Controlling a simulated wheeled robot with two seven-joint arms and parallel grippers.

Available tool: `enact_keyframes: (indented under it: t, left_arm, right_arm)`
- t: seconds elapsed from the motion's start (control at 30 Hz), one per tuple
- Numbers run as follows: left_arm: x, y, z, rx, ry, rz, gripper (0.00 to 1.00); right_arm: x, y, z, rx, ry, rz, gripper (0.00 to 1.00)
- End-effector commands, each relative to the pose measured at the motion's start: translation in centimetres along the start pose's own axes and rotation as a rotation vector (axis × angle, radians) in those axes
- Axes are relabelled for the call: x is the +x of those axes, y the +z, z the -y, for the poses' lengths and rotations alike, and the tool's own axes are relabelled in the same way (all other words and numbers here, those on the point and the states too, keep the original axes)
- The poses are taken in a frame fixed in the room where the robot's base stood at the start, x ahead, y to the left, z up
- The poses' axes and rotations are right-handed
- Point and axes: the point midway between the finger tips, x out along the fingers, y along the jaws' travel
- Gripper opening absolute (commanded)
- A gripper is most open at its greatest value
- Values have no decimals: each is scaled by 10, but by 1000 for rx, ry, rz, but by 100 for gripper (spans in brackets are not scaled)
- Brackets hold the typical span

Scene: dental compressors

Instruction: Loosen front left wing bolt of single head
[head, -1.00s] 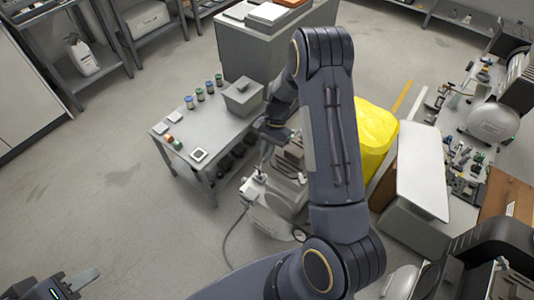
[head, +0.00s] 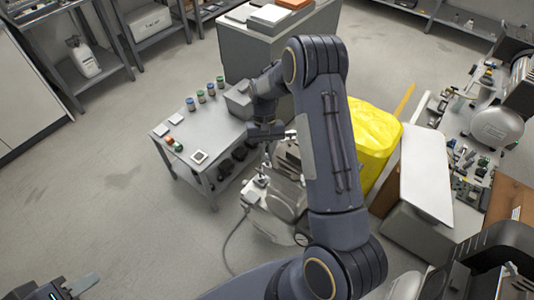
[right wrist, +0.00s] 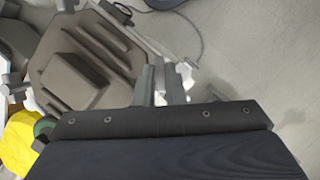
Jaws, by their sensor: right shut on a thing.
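The single head compressor (head: 280,206), a pale grey unit on the floor, stands right of the low grey table and is partly covered by my right arm. Its boxy grey-brown top (right wrist: 85,62) fills the left of the right wrist view. My right gripper (head: 267,152) points down over its near-left part. In the right wrist view, its fingers (right wrist: 160,88) are close together on a small grey part between them, seemingly the front left wing bolt, mostly hidden by the fingers. My left gripper (head: 80,284) is at the lower left corner, far from the compressor; its jaw gap is unclear.
The low table (head: 190,145) holds several small jars and a grey box. A yellow cover (head: 372,140) and a white-topped unit (head: 425,178) stand right of the compressor. A hose (head: 228,245) lies on the floor. Floor at left is clear.

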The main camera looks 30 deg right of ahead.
Motion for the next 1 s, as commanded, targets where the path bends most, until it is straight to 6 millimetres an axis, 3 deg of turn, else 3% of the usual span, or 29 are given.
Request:
enact_keyframes:
  t: [0.53, 0.57, 0.7, 1.0]
  left_arm:
    - [0, 0, 0, 0, 0, 0, 36]
    - [0, 0, 0, 0, 0, 0, 36]
    - [0, 0, 0, 0, 0, 0, 36]
    - [1, 0, 0, 0, 0, 0, 36]
  right_arm:
    - [-1, 0, 0, -23, 9, -2, 0]
    - [-1, 0, 0, -23, 9, -2, 13]
    - [-1, 0, 0, -22, 9, -1, 31]
    - [-1, 0, 0, -21, 9, -1, 32]
